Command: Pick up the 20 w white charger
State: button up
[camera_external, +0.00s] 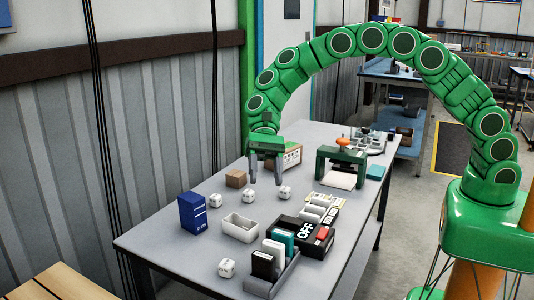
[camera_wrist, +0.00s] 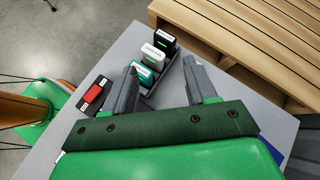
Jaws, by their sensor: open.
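A tilted white carton (camera_external: 273,249) leans in a dark grey rack (camera_external: 279,282) at the near end of the table, between a black carton (camera_external: 263,265) and a teal carton (camera_external: 285,238). The same white carton (camera_wrist: 152,54) shows in the wrist view, with the black carton (camera_wrist: 164,40) and the teal carton (camera_wrist: 143,74) beside it. Its label is too small to read. My gripper (camera_external: 265,175) is open and empty above the table, apart from the rack. In the wrist view my gripper (camera_wrist: 161,64) has its fingers spread wide, and the left finger partly covers the rack.
A white bin (camera_external: 240,231), a blue box (camera_external: 192,213) and several small white cubes (camera_external: 227,267) stand to the left. A brown box (camera_external: 236,178) and green frame (camera_external: 341,157) are farther back.

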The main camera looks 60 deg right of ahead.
aim_at(226, 263)
jog(key=w+a+f+m+g+y, duration=0.1)
jog(key=w+a+f+m+y, duration=0.3)
jog(key=a+f, duration=0.75)
jog(key=shift+n+h, duration=0.4)
jog(key=shift+h, duration=0.2)
jog(key=shift+w+a+f, duration=0.1)
jog(key=shift+w+f, duration=0.1)
jog(key=shift+f, duration=1.45)
jog(key=shift+w+a+f, duration=0.1)
jog(key=shift+w+f, duration=0.1)
jog(key=shift+f, duration=1.45)
jog(key=shift+x, duration=2.45)
jog(key=shift+r, duration=0.1)
jog(key=shift+c, duration=0.5)
jog(key=c, duration=0.6)
jog(key=shift+r, duration=0.15)
